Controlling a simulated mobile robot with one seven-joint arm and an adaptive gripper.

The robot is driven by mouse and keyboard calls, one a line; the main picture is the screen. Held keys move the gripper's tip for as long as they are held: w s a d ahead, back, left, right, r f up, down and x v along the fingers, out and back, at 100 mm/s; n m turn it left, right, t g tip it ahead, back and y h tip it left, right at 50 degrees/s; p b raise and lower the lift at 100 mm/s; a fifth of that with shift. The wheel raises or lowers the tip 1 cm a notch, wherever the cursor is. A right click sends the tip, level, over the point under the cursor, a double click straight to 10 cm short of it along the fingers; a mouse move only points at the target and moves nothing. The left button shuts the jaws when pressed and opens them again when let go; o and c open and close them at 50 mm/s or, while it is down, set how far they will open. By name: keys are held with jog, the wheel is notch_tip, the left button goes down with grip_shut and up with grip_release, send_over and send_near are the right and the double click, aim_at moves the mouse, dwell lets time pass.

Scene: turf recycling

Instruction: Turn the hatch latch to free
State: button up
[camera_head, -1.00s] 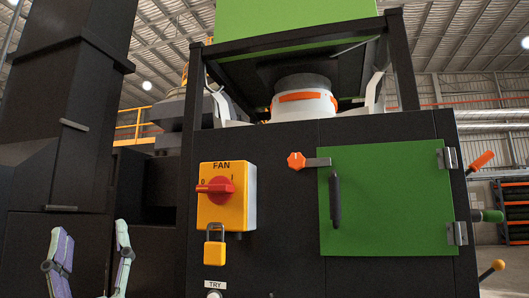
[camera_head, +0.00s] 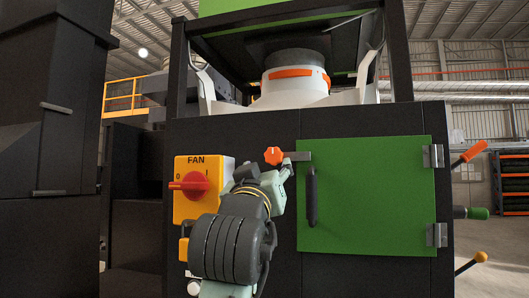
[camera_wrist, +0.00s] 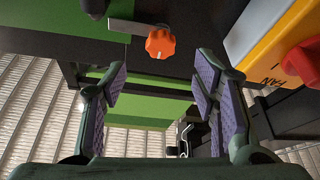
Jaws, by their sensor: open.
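The hatch latch has an orange knob (camera_head: 273,156) and a grey bar whose right end overlaps the top left edge of the green hatch (camera_head: 385,190). The bar lies roughly level. The hatch looks closed, with a dark upright handle (camera_head: 312,197) at its left side. My gripper (camera_head: 266,173) is in front of the panel, just below the knob in the head view. In the wrist view the knob (camera_wrist: 160,43) shows beyond my open, empty fingers (camera_wrist: 160,85), centred between them sideways. I see no contact with it.
Left of the latch is the yellow fan switch box (camera_head: 183,208) with a red handle (camera_head: 190,183), close to my gripper. A yellow padlock (camera_head: 184,249) below it is partly hidden by my arm. Levers with orange (camera_head: 474,152), green and yellow ends stick out at the right.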

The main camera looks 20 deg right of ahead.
aim_at(273, 157)
jog(key=p+x, duration=0.3)
jog(key=x, duration=0.6)
jog(key=shift+p, duration=0.4)
jog(key=shift+w+d+r, duration=0.1)
jog(key=shift+w+d, duration=0.1)
jog(key=shift+w, duration=0.2)
jog(key=shift+c, duration=0.5)
grip_shut()
